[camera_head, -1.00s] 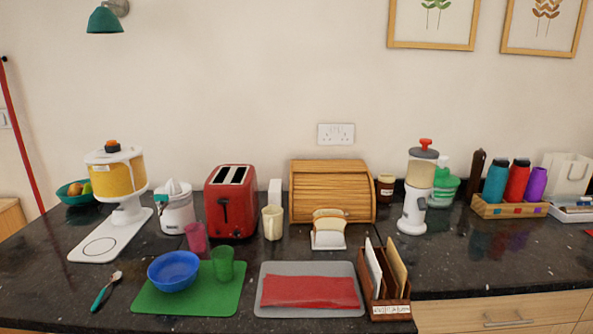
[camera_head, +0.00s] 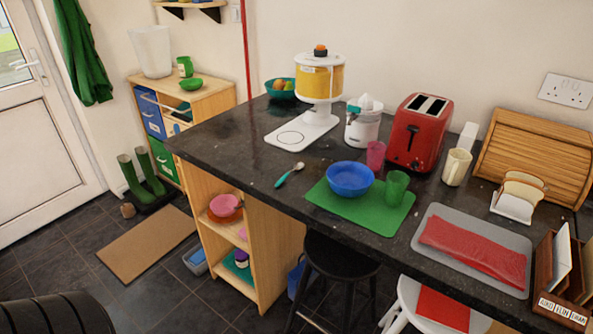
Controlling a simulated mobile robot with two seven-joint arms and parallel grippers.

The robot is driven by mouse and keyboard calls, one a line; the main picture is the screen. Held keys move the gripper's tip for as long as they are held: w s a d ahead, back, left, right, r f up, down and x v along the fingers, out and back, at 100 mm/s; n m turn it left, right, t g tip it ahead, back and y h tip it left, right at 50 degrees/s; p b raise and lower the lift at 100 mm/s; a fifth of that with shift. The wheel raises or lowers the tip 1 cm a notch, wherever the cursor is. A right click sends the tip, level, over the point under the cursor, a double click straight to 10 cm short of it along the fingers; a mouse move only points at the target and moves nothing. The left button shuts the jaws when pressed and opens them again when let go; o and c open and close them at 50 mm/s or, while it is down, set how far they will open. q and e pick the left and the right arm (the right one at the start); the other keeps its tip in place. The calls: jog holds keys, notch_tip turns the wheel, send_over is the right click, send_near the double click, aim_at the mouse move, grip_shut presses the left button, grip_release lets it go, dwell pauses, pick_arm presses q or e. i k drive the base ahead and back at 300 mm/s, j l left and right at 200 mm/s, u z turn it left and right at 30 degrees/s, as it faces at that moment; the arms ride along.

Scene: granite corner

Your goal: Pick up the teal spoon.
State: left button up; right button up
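The teal spoon (camera_head: 285,178) lies flat on the dark granite counter (camera_head: 240,155), near its front edge. Its teal handle points toward the lower left and its pale bowl toward the upper right. It is left of the green mat (camera_head: 325,203) and in front of the white base of the juice dispenser (camera_head: 320,80). Nothing covers it or touches it from above. Neither of my grippers shows in the head view.
A blue bowl (camera_head: 350,179) and a green cup (camera_head: 396,188) stand on the mat. A pink cup (camera_head: 376,155) and red toaster (camera_head: 418,132) are behind. A black stool (camera_head: 340,258) stands below the counter. Bare counter lies left of the spoon.

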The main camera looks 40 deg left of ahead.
aim_at(298, 166)
jog(key=u, duration=0.85)
jog(key=i+u, duration=0.25)
jog(key=u, duration=0.2)
jog(key=i+l+u, duration=0.1)
jog(key=i+u, duration=0.15)
jog(key=u, duration=0.2)
